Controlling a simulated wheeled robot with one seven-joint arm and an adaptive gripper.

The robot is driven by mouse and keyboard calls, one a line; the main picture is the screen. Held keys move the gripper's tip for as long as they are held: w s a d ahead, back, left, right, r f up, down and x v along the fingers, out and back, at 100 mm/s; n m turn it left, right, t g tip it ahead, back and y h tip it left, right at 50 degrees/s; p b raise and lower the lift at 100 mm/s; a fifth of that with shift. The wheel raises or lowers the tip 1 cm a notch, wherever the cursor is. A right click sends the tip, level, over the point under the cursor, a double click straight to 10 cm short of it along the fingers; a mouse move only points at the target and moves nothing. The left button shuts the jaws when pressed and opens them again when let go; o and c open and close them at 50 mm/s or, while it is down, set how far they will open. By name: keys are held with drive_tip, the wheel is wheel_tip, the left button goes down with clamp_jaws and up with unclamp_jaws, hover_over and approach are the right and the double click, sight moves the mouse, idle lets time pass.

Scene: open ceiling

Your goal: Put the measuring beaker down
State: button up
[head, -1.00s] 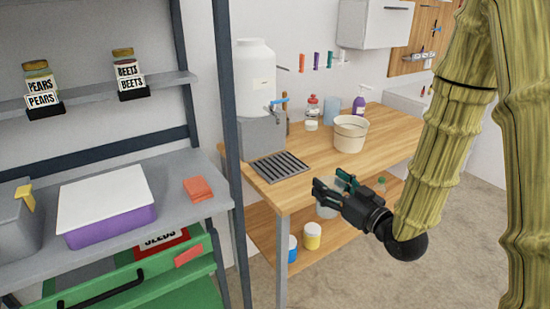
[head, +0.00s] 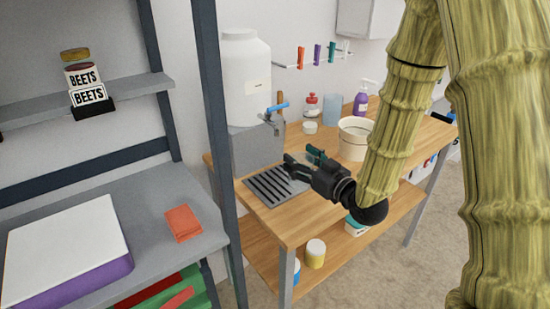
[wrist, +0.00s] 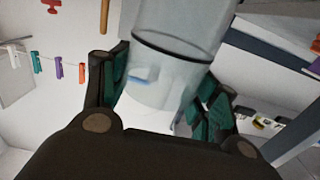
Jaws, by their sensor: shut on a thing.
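My gripper (head: 303,160) is shut on a clear, see-through measuring beaker (wrist: 178,65). In the wrist view the beaker stands out between the green-padded fingers, with a dark ring around it. In the head view the beaker is hard to make out at the fingers, and I cannot tell its height above the surface. The gripper is over the wooden workbench (head: 330,207), beside the dark slotted drip tray (head: 268,190).
A white tank with a blue-handled tap (head: 246,75) stands behind the drip tray. A cream bucket (head: 353,140), a bluish clear container (head: 332,108) and a purple bottle (head: 361,103) stand farther right. A grey shelf unit (head: 150,195) with an upright post is at left.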

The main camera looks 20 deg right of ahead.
drive_tip(key=shift+w+a+f+p, duration=0.4)
drive_tip(key=shift+w+a+f, duration=0.3)
drive_tip(key=shift+w, duration=0.95)
drive_tip(key=shift+w+a+f+p, duration=0.45)
drive_tip(key=shift+w+a+f, duration=0.25)
drive_tip(key=shift+w, duration=0.95)
drive_tip(key=shift+w+a+f+p, duration=0.5)
drive_tip(key=shift+w+f, duration=0.3)
drive_tip(key=shift+w, duration=0.85)
drive_tip(key=shift+f+b, duration=0.2)
drive_tip(key=shift+b, duration=0.1)
drive_tip(key=o, duration=0.9)
drive_tip(key=shift+r, duration=0.15)
drive_tip(key=shift+r+p, duration=0.2)
drive_tip(key=shift+p, duration=0.1)
drive_tip(key=b+v, duration=0.2)
drive_tip(key=v, duration=1)
drive_tip(key=shift+f, duration=0.1)
